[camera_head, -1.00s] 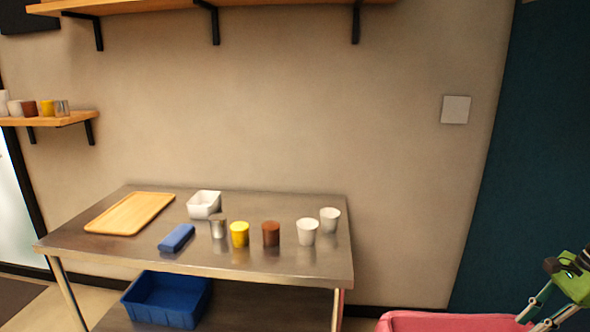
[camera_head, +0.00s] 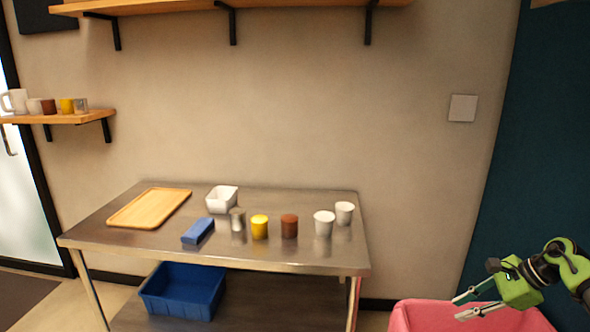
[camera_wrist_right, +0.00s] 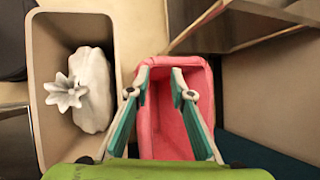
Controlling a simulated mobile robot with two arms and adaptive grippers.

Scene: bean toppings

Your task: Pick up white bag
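The white bag (camera_wrist_right: 91,88) shows in the right wrist view, with a gathered, star-shaped top. It sits inside a beige bin (camera_wrist_right: 35,60) at the left of that view. My right gripper is open and empty, its two fingers apart, at the lower right of the head view (camera_head: 458,307). In the right wrist view the gripper (camera_wrist_right: 159,78) appears over the pink bin (camera_wrist_right: 150,148), to the right of the bag and apart from it. The bag does not show in the head view. My left gripper is not in view.
The pink bin also shows in the head view (camera_head: 425,316). A metal table (camera_head: 180,250) carries a wooden tray (camera_head: 150,208), a white container (camera_head: 221,199), a blue block (camera_head: 198,231) and several cups. A blue crate (camera_head: 182,292) sits beneath. In the wrist view a metal surface edge (camera_wrist_right: 255,22) is at upper right.

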